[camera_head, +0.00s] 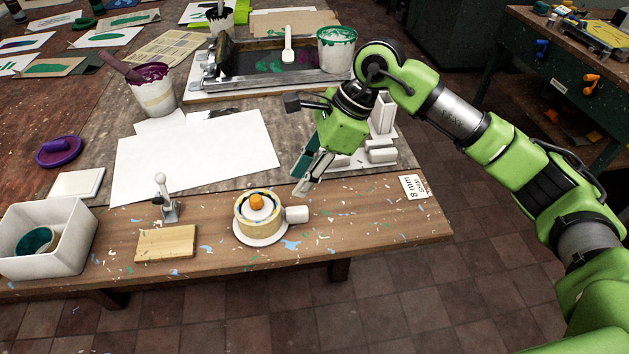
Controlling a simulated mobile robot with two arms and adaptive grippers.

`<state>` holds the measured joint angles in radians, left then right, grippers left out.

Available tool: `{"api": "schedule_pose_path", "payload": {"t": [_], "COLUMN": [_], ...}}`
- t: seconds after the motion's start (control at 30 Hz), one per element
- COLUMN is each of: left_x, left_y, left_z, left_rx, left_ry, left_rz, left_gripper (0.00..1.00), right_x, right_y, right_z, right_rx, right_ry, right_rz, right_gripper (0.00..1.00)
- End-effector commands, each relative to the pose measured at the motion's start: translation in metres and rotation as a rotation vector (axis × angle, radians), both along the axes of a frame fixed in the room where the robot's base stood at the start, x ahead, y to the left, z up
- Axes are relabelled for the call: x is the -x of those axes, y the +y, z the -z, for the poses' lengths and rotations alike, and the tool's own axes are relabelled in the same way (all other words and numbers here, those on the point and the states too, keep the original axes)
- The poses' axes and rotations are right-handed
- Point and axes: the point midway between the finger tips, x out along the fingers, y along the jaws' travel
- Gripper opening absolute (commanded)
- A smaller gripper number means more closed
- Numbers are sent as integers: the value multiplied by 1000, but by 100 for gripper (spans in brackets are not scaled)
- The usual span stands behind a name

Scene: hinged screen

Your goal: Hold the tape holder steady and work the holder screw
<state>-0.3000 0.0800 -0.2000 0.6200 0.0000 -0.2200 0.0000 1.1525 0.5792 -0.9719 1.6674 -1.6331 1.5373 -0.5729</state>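The tape holder (259,236) sits on the wooden bench near its front edge. It has a round white base, with a pale yellow roll of tape on it and an orange knob (257,201) on top in the middle. A short white cylinder (297,214) sticks out at its right side; I cannot tell whether this or the orange knob is the holder screw. My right gripper (301,183) hangs above the bench, behind and to the right of the tape holder, pointing down and left. Its fingers look apart, with nothing between them. It does not touch the holder. My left gripper is not in view.
A small wooden block (165,244) and a grey clamp-like tool (166,203) stand left of the holder. A white bin (75,240) is farther left. White paper (197,155) lies behind. White blocks (380,152) and an "8 mm" card (413,187) are at the right.

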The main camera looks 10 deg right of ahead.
Motion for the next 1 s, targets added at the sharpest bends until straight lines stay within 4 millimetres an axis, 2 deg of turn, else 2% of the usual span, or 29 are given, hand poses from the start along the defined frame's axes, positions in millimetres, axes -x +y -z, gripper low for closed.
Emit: {"api": "schedule_pose_path", "payload": {"t": [0.1, 0.23, 0.7, 1.0], "left_x": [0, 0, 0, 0], "left_y": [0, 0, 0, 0], "left_z": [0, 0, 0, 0], "left_rx": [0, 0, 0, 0], "left_ry": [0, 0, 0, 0], "left_rz": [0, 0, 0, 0], "left_gripper": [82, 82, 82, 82], "right_x": [9, 13, 14, 13], "right_y": [-14, -19, 0, 7], "right_z": [7, 14, 67, 85], "right_rx": [97, 136, 137, 135], "right_ry": [2, 6, 9, 6], "right_rz": [-5, -4, -7, -5], "right_gripper": [28, 28, 28, 28]}}
